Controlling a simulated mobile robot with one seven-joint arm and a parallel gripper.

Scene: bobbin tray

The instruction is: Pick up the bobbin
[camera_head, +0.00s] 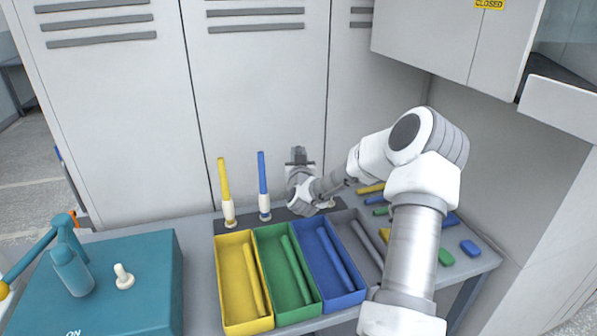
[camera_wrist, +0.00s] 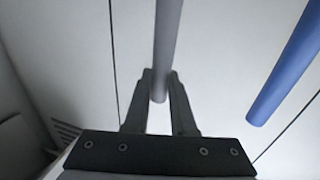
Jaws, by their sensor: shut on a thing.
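A grey bobbin (camera_wrist: 168,40), a long plain rod, stands between my gripper's fingers (camera_wrist: 159,98) in the wrist view. The fingers are shut on it near its visible end. In the head view my gripper (camera_head: 298,155) is at the back of the table, in front of the lockers, and the grey bobbin cannot be made out there. A blue bobbin (camera_head: 262,180) stands upright on a white holder just left of my gripper; it also shows at the right of the wrist view (camera_wrist: 285,68). A yellow bobbin (camera_head: 223,180) stands upright further left.
Yellow (camera_head: 232,325), green (camera_head: 290,318), blue (camera_head: 340,300) and grey (camera_head: 345,216) trays stand side by side in front, with rods lying in them. A teal box (camera_head: 140,270) is at the left. Small coloured pieces (camera_head: 470,247) lie at the right. Lockers (camera_head: 260,90) close off the back.

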